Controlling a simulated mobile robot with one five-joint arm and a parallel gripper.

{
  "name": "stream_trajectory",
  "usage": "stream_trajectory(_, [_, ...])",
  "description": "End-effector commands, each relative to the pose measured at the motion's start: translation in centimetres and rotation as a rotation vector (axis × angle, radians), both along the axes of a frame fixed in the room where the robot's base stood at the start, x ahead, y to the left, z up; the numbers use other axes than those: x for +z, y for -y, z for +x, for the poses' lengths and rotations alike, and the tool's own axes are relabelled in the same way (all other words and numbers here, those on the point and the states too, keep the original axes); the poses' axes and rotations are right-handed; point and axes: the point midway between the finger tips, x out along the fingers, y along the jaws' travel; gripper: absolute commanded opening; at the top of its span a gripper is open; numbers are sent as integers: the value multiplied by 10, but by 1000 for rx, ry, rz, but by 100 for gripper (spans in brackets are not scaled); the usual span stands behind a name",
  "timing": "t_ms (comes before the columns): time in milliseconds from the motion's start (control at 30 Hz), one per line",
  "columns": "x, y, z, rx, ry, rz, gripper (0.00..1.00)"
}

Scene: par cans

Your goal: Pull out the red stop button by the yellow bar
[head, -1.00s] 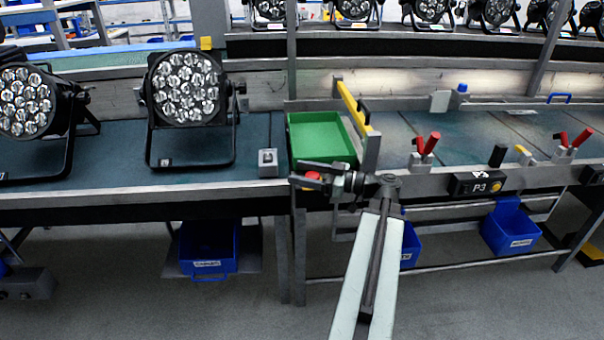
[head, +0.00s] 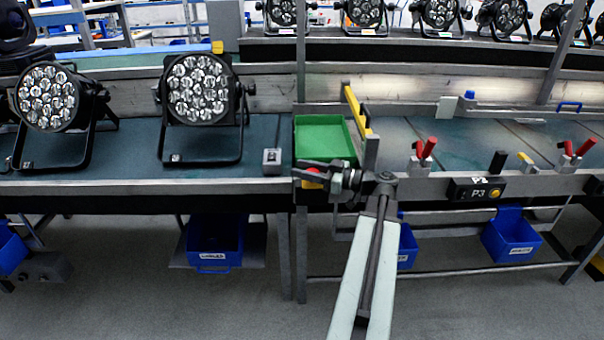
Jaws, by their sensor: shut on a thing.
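The red stop button (head: 313,171) is on the front rail, just below the green tray and left of the foot of the yellow bar (head: 357,109). The yellow bar slants up along the right side of the tray. My gripper (head: 308,177) reaches in from the right, with its dark fingers at the button. It is shut on the red button, whose red shows between the fingers. The fingers hide part of the button, and I cannot tell how far out it stands.
The green tray (head: 321,157) is right behind my gripper. A small grey box (head: 272,161) stands to its left. Par cans (head: 198,90) stand on the left belt. Red-handled clamps (head: 426,150) and the P3 box (head: 477,190) are along the rail to the right.

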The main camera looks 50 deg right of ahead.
Motion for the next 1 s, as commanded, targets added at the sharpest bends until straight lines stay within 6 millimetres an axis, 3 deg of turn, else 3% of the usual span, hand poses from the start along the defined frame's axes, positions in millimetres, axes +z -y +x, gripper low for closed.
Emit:
stream_trajectory(167, [3, 2, 0, -2, 9, 4, 0])
stream_trajectory(200, [3, 2, 0, -2, 9, 4, 41])
stream_trajectory(267, [3, 3, 0, -3, 8, 3, 58])
stream_trajectory(633, [2, 6, -7, -7, 6, 3, 59])
stream_trajectory(1000, [2, 31, -67, -8, 6, 3, 59])
